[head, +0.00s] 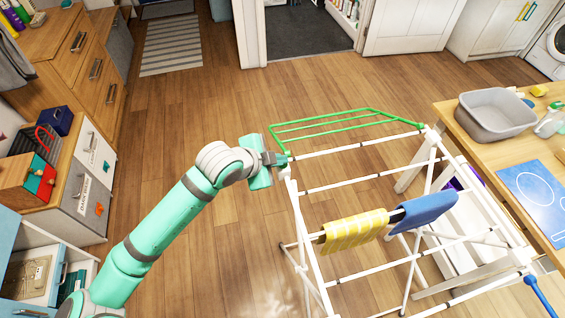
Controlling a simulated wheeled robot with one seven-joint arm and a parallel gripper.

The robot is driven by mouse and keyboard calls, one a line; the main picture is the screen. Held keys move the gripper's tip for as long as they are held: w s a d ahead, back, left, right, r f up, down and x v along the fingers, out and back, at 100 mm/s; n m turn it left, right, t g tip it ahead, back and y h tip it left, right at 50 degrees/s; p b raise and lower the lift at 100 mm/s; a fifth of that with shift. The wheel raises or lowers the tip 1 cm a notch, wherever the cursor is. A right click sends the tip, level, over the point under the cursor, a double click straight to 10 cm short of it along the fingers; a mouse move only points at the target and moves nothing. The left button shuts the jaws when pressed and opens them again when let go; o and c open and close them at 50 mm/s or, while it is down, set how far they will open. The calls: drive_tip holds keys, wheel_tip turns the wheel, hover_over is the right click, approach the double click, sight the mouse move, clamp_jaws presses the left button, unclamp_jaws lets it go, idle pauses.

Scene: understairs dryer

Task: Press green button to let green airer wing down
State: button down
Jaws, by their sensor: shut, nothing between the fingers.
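The white airer (365,177) stands on the wooden floor at right of centre. Its green wing (325,118) is a barred frame at the far end, running between the two far corners. I cannot tell its exact tilt. My gripper (281,158) is shut and empty at the airer's far left corner, where the wing's left end meets the white frame. It covers most of that corner, so I cannot make out the green button clearly or tell whether I touch it. A small green fitting (421,126) shows at the far right corner.
A yellow cloth (354,232) and a blue cloth (425,211) hang on the airer. A wooden counter with a grey basin (494,113) stands close on the right. Drawer units (76,52) line the left. The floor beyond the airer (220,105) is clear.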

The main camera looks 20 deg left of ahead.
sight(280, 167)
drive_tip(key=shift+r, duration=0.85)
drive_tip(key=shift+w+r, duration=0.1)
drive_tip(key=shift+r, duration=2.4)
